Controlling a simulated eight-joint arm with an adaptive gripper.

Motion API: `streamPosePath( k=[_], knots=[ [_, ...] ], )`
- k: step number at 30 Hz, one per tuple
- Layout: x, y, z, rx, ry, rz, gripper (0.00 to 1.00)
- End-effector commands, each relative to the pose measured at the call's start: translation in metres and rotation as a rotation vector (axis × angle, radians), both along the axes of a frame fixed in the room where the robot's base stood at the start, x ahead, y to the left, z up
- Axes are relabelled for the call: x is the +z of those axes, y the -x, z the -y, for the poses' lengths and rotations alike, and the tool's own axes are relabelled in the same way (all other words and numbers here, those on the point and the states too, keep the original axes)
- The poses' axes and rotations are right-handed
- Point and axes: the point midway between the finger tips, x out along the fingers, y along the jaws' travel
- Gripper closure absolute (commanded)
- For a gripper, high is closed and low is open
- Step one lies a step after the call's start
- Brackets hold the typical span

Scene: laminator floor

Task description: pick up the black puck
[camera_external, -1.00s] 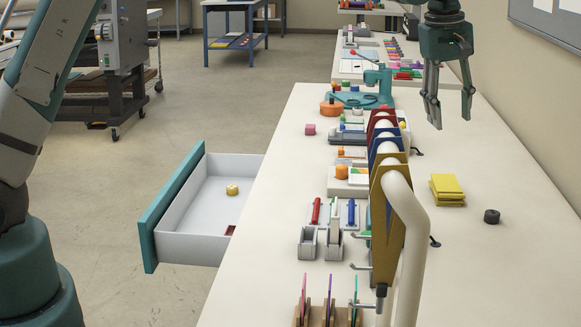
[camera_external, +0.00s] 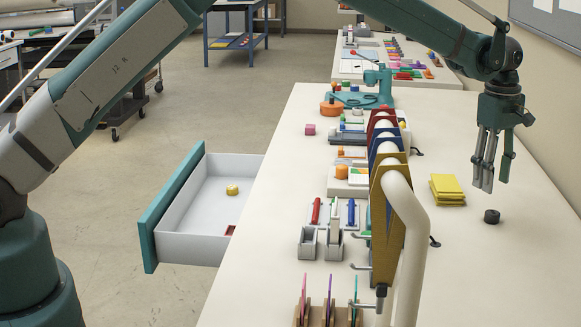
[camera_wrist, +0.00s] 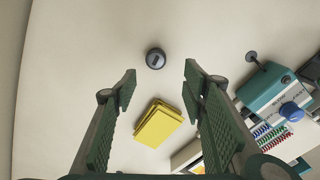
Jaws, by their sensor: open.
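The black puck (camera_external: 491,216) lies flat on the white table near its right side, in front of and to the right of a yellow stack. In the wrist view the puck (camera_wrist: 155,58) shows whole, a little beyond the fingertips and between their lines. My gripper (camera_external: 490,186) hangs above the table, fingers pointing down, above the puck in the outside view. In the wrist view my gripper (camera_wrist: 160,75) has its two fingers wide apart with nothing between the tips.
The yellow stack (camera_external: 447,190) sits close to the puck; it also shows in the wrist view (camera_wrist: 159,124). A rack of coloured boards (camera_external: 388,225) with a white pipe stands to the left. An open drawer (camera_external: 205,205) juts out at the left. Table around the puck is clear.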

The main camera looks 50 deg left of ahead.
Motion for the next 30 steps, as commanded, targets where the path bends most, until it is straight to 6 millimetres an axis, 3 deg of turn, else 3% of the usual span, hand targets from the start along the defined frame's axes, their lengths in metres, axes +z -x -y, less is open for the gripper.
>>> streamPosePath(
  k=[6, 19, 30],
  knots=[
    [-0.014, -0.005, 0.006, 0.024, -0.002, -0.011, 0.58],
    [-0.018, -0.005, 0.007, 0.026, -0.002, -0.011, 0.58],
    [-0.041, -0.006, 0.007, 0.026, -0.002, -0.011, 0.58]
  ],
)
